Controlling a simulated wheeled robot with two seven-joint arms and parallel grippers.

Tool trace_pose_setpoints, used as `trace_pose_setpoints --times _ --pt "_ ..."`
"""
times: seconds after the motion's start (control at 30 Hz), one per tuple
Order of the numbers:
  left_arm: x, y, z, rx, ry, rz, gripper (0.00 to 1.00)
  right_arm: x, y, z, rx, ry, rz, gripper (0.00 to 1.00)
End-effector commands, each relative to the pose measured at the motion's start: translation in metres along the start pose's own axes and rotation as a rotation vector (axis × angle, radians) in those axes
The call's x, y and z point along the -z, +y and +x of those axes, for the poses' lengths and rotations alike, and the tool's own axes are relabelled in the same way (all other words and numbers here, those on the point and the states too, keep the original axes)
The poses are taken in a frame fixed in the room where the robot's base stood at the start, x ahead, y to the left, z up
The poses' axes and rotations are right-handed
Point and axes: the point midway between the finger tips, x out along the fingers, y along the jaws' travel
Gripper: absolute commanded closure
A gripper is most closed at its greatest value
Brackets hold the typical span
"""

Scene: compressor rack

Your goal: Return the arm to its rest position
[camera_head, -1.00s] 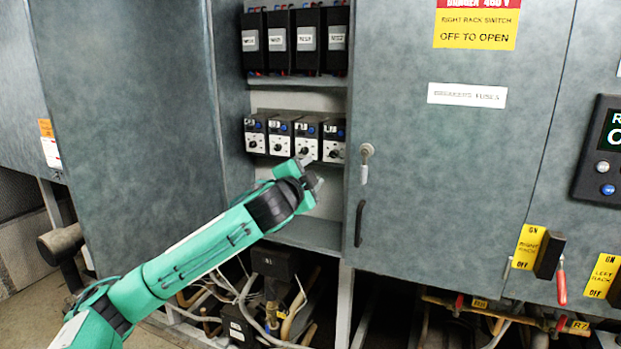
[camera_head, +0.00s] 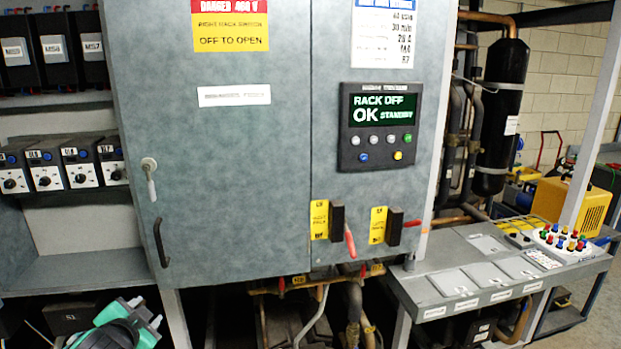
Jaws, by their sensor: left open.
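My left gripper (camera_head: 144,312) is at the bottom left of the head view, green with a black wrist joint. Its jaws are open, with nothing seen between them. It is in front of and below the open cabinet bay (camera_head: 75,270), and looks clear of it. Most of my left arm is out of the picture. My right gripper is not in view.
A closed grey door (camera_head: 215,150) with a handle (camera_head: 160,243) stands right of the bay. Two rack switches (camera_head: 337,222) (camera_head: 396,226) project below a display panel (camera_head: 380,125) reading "RACK OFF OK STANDBY". A grey bench (camera_head: 470,275) extends at the right.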

Motion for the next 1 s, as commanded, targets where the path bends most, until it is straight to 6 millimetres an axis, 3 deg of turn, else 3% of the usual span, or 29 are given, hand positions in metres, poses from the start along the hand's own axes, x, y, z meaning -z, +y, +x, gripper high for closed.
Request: trace_pose_setpoints --times 0.03,0.2,0.4,0.5,0.7,0.9,0.97,1.0 --pt "-0.013 0.032 -0.006 -0.052 -0.031 -0.033 0.57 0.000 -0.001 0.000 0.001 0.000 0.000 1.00" --pt "-0.056 0.115 -0.037 -0.190 -0.150 -0.140 0.57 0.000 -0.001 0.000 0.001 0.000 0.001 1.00" --pt "-0.104 0.198 -0.091 -0.335 -0.317 -0.273 0.57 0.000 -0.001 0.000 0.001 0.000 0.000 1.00" --pt "-0.124 0.230 -0.122 -0.393 -0.404 -0.337 0.57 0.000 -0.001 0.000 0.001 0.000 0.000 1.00" --pt "-0.152 0.270 -0.173 -0.471 -0.546 -0.433 0.57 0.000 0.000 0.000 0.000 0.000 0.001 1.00" --pt "-0.170 0.295 -0.215 -0.520 -0.663 -0.506 0.57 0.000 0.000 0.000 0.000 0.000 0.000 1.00" --pt "-0.175 0.301 -0.228 -0.533 -0.698 -0.526 0.57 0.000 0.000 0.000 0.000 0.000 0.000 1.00" --pt "-0.182 0.309 -0.216 -0.532 -0.700 -0.521 0.57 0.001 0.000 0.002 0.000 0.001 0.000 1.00"
